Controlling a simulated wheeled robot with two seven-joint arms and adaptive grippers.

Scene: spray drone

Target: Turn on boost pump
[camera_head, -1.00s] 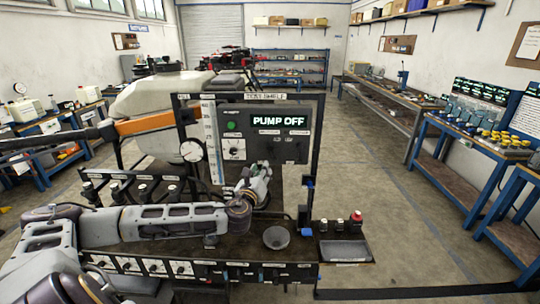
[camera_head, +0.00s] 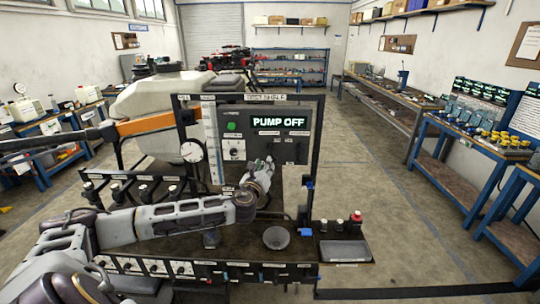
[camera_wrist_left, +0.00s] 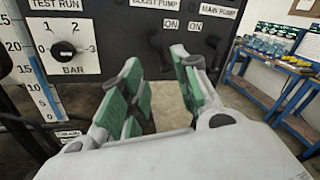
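The dark control panel (camera_head: 294,147) has a lit display (camera_head: 279,121) reading PUMP OFF. In the left wrist view, the BOOST PUMP label (camera_wrist_left: 155,3) is cut by the top edge, with an ON mark (camera_wrist_left: 171,24) below it. The MAIN PUMP label (camera_wrist_left: 218,11) is to its right. Dark blurred shapes, perhaps switches, show under these labels; their positions cannot be told. My left gripper (camera_head: 264,167) is in front of the panel's lower part. Its green-padded fingers (camera_wrist_left: 158,95) are apart with nothing between them. Contact with the panel cannot be told. My right gripper is not seen.
A TEST RUN dial (camera_wrist_left: 64,49) marked in bar is left of the fingers. A round gauge (camera_head: 191,151) and a graduated tube stand left of the panel.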

